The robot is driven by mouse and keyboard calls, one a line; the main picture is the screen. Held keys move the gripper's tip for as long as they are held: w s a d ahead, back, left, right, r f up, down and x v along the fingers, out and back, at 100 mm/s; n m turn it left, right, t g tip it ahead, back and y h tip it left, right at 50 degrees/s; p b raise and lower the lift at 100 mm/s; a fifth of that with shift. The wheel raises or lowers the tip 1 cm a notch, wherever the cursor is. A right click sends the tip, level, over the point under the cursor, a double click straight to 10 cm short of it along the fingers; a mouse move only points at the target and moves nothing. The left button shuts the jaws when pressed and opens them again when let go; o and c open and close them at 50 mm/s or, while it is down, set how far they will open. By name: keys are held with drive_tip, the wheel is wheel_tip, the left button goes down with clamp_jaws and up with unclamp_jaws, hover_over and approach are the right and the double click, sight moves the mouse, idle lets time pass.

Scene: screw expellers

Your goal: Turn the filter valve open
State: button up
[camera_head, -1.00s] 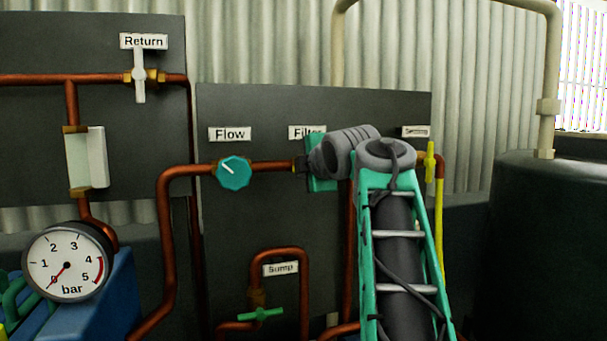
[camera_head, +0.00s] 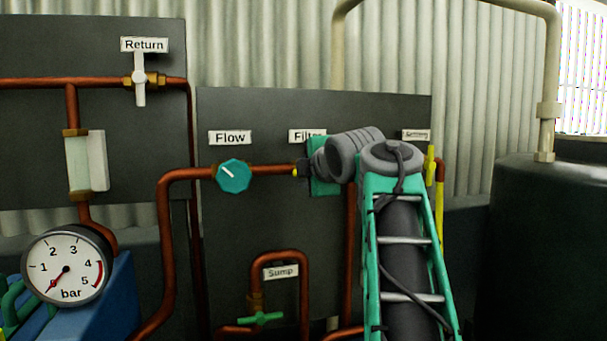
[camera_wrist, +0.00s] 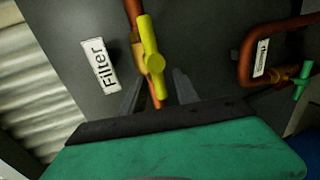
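The filter valve (camera_wrist: 151,52) shows in the wrist view as a yellow bar handle on a brass body, on a copper pipe. Its handle lies roughly along the pipe's line in this view. The "Filter" label (camera_wrist: 99,65) is left of it; the label also shows in the head view (camera_head: 302,135). My gripper (camera_wrist: 158,78) has two dark fingers spread apart, one on either side of the handle's lower end. I cannot tell whether they touch it. In the head view my gripper (camera_head: 303,169) is below the Filter label and my arm hides the valve.
A teal Flow knob (camera_head: 233,175) is left of my gripper. A green-handled Sump valve (camera_head: 260,317) is below. Another yellow handle (camera_head: 430,165) is just right of my arm. A pressure gauge (camera_head: 67,265) reads near zero. A dark tank (camera_head: 545,240) stands at right.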

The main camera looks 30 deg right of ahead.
drive_tip(key=v, duration=0.6)
drive_tip(key=shift+s, duration=0.3)
drive_tip(key=shift+a+r, duration=0.1)
drive_tip(key=shift+a, duration=0.05)
drive_tip(key=a+f+m+g+y+p, duration=0.35)
drive_tip(key=a+f+m+p, duration=0.45)
drive_tip(key=a+p, duration=0.5)
drive_tip(key=s+a+f+m+g+p, duration=0.3)
drive_tip(key=s+a+f+g+p, duration=0.1)
drive_tip(key=s+f, duration=0.4)
drive_tip(key=s+a+f+m+g+p, duration=0.3)
drive_tip(key=s+a+f+p, duration=0.3)
drive_tip(key=s+f, duration=0.2)
drive_tip(key=shift+f+m+g, duration=0.35)
drive_tip(key=shift+f+m, duration=0.25)
drive_tip(key=shift+f, duration=0.2)
drive_tip(key=shift+a, duration=0.2)
